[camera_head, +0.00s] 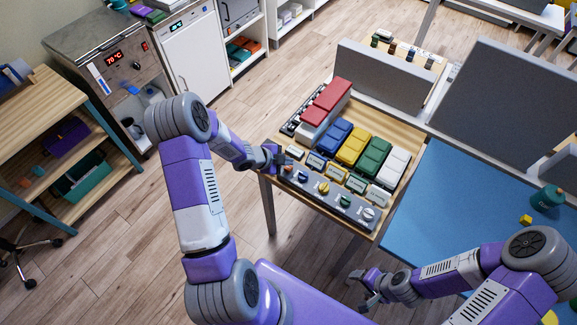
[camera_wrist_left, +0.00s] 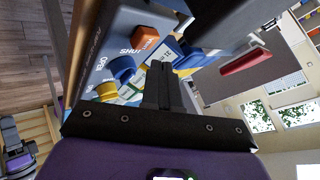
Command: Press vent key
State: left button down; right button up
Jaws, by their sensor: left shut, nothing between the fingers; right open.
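A grey control panel (camera_head: 335,207) runs along the front edge of the wooden table. It carries an orange-red square key (camera_head: 288,169) at its left end, then blue, yellow, green and white knobs. In the left wrist view the orange key (camera_wrist_left: 146,37) stands by print reading "SHUT" and "OPEN", near a blue knob (camera_wrist_left: 122,67). I cannot read a vent label. My left gripper (camera_head: 279,156) is shut and empty, close to the panel's left end; its fingers (camera_wrist_left: 160,75) appear near the orange key, contact unclear. My right gripper (camera_head: 366,283) is open and empty, in front of the table.
Blue, yellow, green and white blocks (camera_head: 353,147) stand behind the panel with small label cards before them. Red-topped boxes (camera_head: 326,101) are at the back left. A grey divider (camera_head: 385,76) closes the back. A blue mat (camera_head: 450,195) lies to the right.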

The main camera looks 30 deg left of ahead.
aim_at(287, 169)
pick_arm(q)
jog(key=shift+r+p, duration=1.9)
jog(key=shift+r, duration=0.5)
jog(key=shift+f, duration=0.1)
jog(key=shift+d, duration=0.1)
